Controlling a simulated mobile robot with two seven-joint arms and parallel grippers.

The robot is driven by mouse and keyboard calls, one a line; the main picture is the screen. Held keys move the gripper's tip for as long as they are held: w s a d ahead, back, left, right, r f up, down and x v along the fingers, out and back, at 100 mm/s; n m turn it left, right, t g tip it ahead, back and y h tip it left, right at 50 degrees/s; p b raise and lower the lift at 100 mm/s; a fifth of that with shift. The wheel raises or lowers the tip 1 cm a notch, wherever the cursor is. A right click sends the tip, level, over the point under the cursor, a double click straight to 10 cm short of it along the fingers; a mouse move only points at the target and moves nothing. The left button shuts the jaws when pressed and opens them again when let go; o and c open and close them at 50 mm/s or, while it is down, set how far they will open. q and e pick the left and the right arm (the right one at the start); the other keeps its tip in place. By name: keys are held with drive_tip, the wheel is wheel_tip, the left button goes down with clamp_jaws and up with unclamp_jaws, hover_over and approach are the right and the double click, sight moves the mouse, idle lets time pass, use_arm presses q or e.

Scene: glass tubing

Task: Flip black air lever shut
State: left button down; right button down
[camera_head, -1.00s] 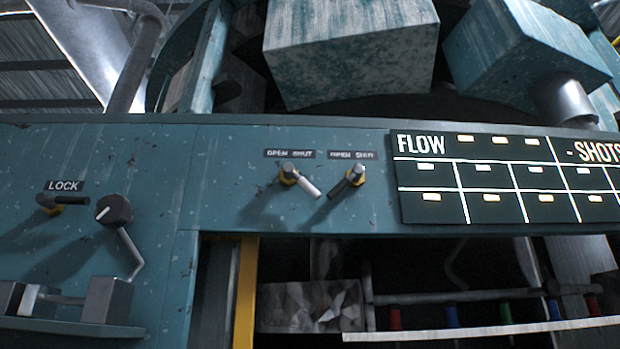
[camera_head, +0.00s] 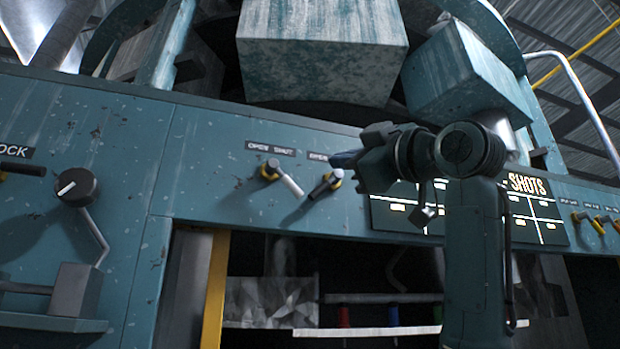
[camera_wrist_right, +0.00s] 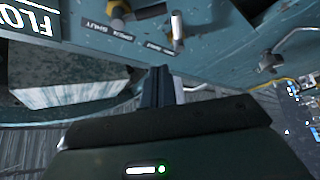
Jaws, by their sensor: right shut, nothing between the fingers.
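The black air lever (camera_head: 322,187) sits on the teal panel on a yellow base, its handle slanting down and left. Its label above is partly hidden by my right gripper. A white-handled lever (camera_head: 290,182) is just left of it, under an OPEN SHUT label, slanting down and right. My right gripper (camera_head: 345,159) is shut and empty, just right of and slightly above the black lever, apparently apart from it. In the right wrist view the closed fingers (camera_wrist_right: 157,88) point toward the panel, with the black lever (camera_wrist_right: 120,12) at the top edge and the white one (camera_wrist_right: 178,32) nearby. My left gripper is not in view.
The FLOW and SHOTS board (camera_head: 520,208) is behind my right arm. A round knob (camera_head: 76,187) and the lock lever (camera_head: 22,168) are at the left. Small yellow-based levers (camera_head: 588,222) are at the far right. Below the panel is an open recess.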

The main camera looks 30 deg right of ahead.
sight(323, 187)
drive_tip(key=shift+d, duration=0.15)
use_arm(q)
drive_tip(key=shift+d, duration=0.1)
